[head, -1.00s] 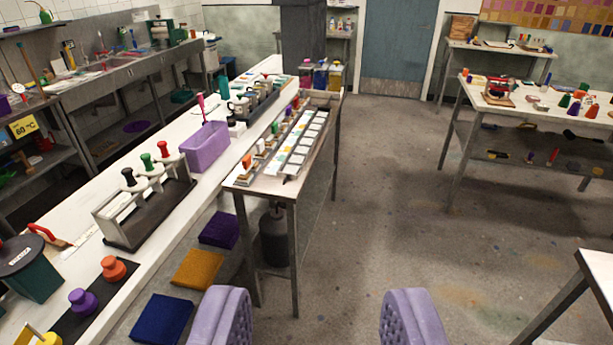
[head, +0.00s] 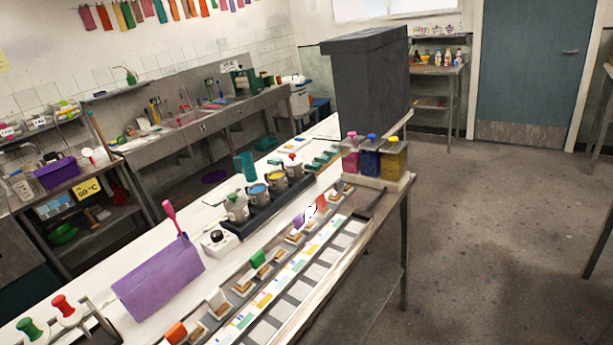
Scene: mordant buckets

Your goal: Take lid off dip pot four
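A dark rack (head: 268,211) on the long white bench holds a row of small pale pots. The nearest pot (head: 237,209) has a lid with a green knob. The two middle pots show blue (head: 258,189) and yellow (head: 276,175) tops and look open. The far end pot (head: 301,186) carries a pale lid with a red knob (head: 292,158). Pot numbers are too small to read, so I cannot confirm which is four. My gripper is out of view.
A narrow table (head: 378,215) with sample trays runs alongside. Bottles (head: 393,160) and a dark hood (head: 365,85) stand beyond. Floor at right is clear.

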